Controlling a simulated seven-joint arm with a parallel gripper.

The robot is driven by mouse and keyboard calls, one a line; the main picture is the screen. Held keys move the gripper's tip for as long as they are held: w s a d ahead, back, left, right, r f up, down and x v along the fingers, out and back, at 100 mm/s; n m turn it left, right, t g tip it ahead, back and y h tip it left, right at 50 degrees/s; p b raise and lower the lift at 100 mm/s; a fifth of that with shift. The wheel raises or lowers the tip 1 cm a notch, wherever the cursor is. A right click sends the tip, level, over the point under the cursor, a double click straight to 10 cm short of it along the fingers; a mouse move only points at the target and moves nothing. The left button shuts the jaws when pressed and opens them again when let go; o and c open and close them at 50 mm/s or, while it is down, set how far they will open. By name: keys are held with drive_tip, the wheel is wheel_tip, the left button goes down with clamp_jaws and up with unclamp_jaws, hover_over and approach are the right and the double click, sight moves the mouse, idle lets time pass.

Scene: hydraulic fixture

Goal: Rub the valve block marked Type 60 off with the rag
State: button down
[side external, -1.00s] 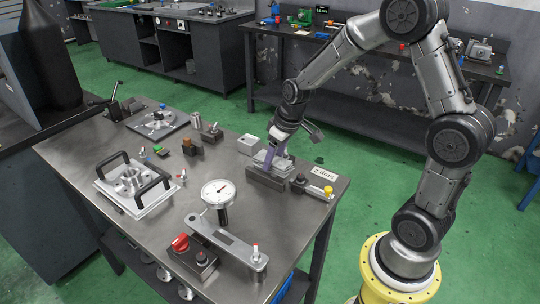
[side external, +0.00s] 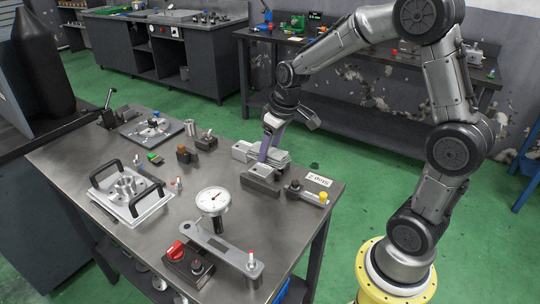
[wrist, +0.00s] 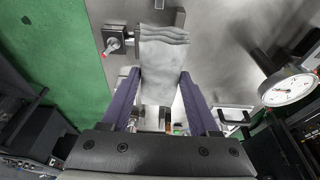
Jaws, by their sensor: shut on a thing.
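My gripper (side external: 268,152) has purple fingers and points down over the right part of the metal bench. It is shut on a pale grey folded rag (wrist: 163,75), which lies between the fingers in the wrist view and extends beyond them. In the side view, pale layered folds of the rag (side external: 280,158) show beside the fingers. A dark grey block (side external: 260,185) is just in front of and below the fingers. I cannot read a Type 60 mark on any block, so I cannot tell which one it is.
A small light grey box (side external: 240,150) is left of the fingers. A black fitting with a yellow cap (side external: 308,195) and a white label card (side external: 318,180) are to the right. A dial gauge (side external: 213,202) and a handled plate (side external: 128,192) stand farther left. Bare bench lies between them.

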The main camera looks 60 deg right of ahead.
drive_tip(key=shift+r, duration=0.2)
drive_tip(key=shift+r, duration=1.45)
